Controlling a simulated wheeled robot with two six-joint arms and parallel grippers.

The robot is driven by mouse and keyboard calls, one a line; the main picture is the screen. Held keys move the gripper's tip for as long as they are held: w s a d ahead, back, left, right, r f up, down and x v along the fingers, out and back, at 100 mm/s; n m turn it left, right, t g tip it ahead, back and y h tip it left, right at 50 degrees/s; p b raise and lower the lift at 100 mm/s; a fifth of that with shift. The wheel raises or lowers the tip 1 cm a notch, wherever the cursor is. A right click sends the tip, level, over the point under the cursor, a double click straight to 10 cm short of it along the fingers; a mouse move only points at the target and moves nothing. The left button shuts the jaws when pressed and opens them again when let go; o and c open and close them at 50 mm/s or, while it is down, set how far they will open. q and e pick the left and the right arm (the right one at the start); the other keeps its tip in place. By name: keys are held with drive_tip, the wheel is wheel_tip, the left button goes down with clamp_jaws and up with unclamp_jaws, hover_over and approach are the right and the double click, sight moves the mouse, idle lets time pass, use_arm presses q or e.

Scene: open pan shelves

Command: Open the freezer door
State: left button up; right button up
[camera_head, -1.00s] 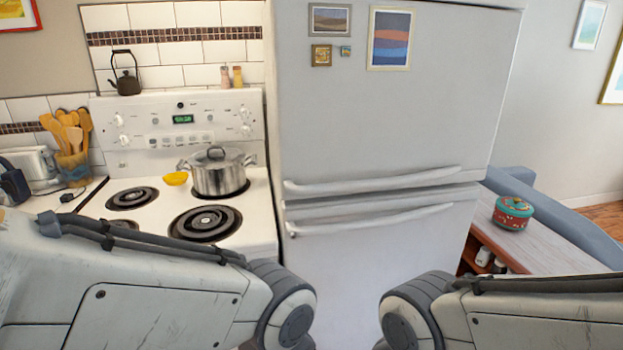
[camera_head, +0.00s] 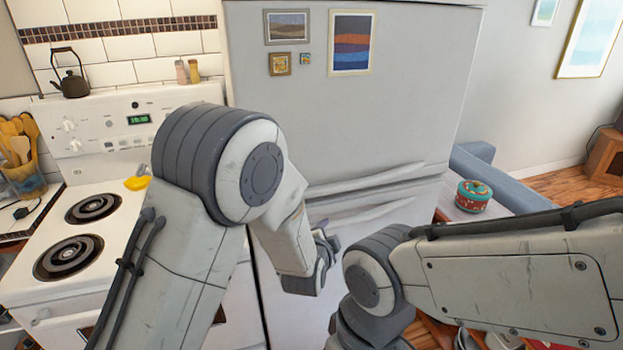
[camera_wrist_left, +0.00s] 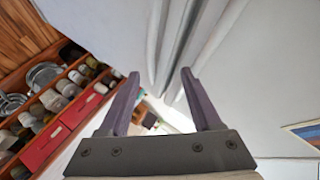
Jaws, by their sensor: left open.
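The freezer door (camera_head: 390,110) is the upper door of the pale grey fridge and looks closed. Its long handle (camera_head: 370,181) runs along its lower edge, just above the lower door's handle (camera_head: 375,213). My left gripper (camera_head: 328,236) is at the left part of the handles, partly hidden by my own arm. In the left wrist view, my left gripper (camera_wrist_left: 160,78) is open and empty, its fingers pointing toward the two handles, which run diagonally ahead. Contact with them is not visible. My right arm shows in the head view, but its gripper is out of view.
The white stove (camera_head: 100,210) stands left of the fridge, with a dark kettle (camera_head: 71,84) and a yellow bowl (camera_head: 137,183). A low shelf unit at the right holds a red and teal tin (camera_head: 473,196). Pans and jars (camera_wrist_left: 42,75) show in the left wrist view.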

sight(311, 195)
use_arm(q)
drive_tip(key=w+a+m+t+p, duration=0.1)
drive_tip(key=w+t+p, duration=0.1)
drive_tip(key=w, duration=0.2)
drive_tip(key=w+a+r+m+t+y+p, duration=0.1)
drive_tip(key=w+a+p, duration=0.1)
drive_tip(key=w, duration=0.2)
drive_tip(key=w+a+r+m+t+y+p, duration=0.1)
drive_tip(key=w+t+p, duration=0.1)
drive_tip(key=w, duration=0.3)
drive_tip(key=shift+w+a+r+m+t, duration=0.1)
drive_tip(key=shift+a+r+m+t, duration=0.1)
drive_tip(key=shift+a+m+t, duration=0.1)
drive_tip(key=shift+w+d+f+p, duration=0.15)
drive_tip(key=shift+w+p, duration=0.2)
drive_tip(key=shift+w, duration=0.55)
use_arm(e)
wheel_tip(311, 195, up, 8)
drive_tip(key=shift+f, duration=0.1)
use_arm(q)
clamp_jaws()
